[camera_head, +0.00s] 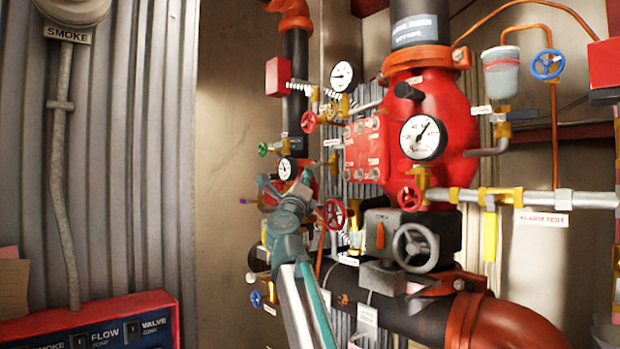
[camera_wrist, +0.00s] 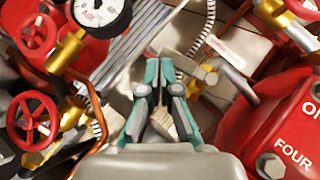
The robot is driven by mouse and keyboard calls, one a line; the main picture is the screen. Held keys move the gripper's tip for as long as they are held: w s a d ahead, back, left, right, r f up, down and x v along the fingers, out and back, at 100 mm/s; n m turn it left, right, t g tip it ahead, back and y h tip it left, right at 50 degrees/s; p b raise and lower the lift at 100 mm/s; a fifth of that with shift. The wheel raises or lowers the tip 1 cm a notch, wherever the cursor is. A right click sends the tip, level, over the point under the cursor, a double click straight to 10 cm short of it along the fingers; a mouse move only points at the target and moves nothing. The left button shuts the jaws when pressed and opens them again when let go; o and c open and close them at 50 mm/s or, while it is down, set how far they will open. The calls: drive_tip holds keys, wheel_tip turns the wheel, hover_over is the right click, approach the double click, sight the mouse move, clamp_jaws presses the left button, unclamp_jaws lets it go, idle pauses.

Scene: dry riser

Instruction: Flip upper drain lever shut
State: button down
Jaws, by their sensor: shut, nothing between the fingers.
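I cannot tell for certain which part is the upper drain lever. A short grey bar (camera_wrist: 239,85) beside a small brass fitting, right of my fingers in the wrist view, may be it. My gripper (camera_wrist: 160,70) is shut and empty, its teal fingertips close together among the pipes. In the head view my gripper (camera_head: 303,180) is left of the red valve body (camera_head: 445,110), partly lost among small valves and gauges. Any contact between the fingertips and a part cannot be made out.
Red handwheels (camera_wrist: 33,121) and a gauge (camera_wrist: 97,12) crowd the left of the wrist view. A red bolted cover (camera_wrist: 290,130) is close on the right. In the head view, a grey handwheel (camera_head: 415,248) stands right of my arm. Bare wall (camera_head: 225,150) lies to the left.

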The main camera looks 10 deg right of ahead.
drive_tip(key=shift+w+a+r+p, duration=0.15)
drive_tip(key=shift+w+r+p, duration=0.1)
drive_tip(key=shift+p, duration=0.15)
idle(0.5)
drive_tip(key=s+a+f+b, duration=0.2)
drive_tip(key=s+a+f, duration=0.2)
drive_tip(key=f, duration=0.3)
drive_tip(key=shift+a, duration=0.9)
drive_tip(key=shift+f, duration=0.1)
